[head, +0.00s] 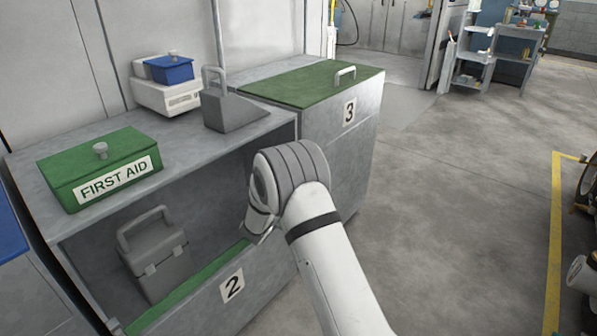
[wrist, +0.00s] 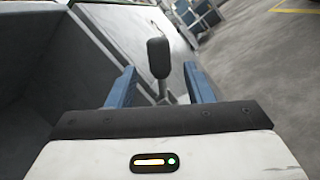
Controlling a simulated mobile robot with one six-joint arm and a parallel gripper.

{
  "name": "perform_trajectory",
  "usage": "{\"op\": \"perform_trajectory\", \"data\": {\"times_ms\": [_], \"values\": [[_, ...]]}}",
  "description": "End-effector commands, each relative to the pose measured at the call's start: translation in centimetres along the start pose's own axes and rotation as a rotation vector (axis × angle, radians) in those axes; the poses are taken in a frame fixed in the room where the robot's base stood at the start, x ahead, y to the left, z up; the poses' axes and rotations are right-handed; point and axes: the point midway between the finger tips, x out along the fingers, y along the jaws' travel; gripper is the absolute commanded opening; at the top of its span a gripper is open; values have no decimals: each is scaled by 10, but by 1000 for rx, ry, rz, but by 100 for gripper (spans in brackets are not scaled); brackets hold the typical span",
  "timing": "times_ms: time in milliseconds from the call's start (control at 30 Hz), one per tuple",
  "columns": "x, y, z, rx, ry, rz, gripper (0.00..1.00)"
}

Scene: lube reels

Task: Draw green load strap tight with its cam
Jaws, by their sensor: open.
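In the wrist view, my gripper (wrist: 158,74) is open, with its two blue fingers apart. A lever with a dark rounded knob (wrist: 158,58) and a thin grey stem stands upright between the fingers; neither finger visibly touches it. I cannot tell whether this lever is the cam. In the head view my arm bends down at the right end of cabinet 2 and hides the fingers and the lever. A green strip (head: 178,298) runs along the front inside edge of cabinet 2. I cannot tell whether it is the load strap.
Cabinet 2 (head: 262,287) is open-fronted and holds a grey handled case (head: 158,262). A green first aid box (head: 100,168), a grey wedge (head: 236,110) and a blue-lidded white box (head: 167,92) stand on top. Green-topped cabinet 3 (head: 345,150) adjoins.

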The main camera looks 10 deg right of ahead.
Motion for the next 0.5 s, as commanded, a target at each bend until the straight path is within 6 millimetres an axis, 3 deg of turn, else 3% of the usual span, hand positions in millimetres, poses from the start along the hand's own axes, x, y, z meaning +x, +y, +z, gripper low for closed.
{"op": "perform_trajectory", "data": {"times_ms": [300, 500], "values": [[-71, 12, 14, -1, 3, 4, 47], [-97, 14, 19, -1, 1, 2, 47]]}}
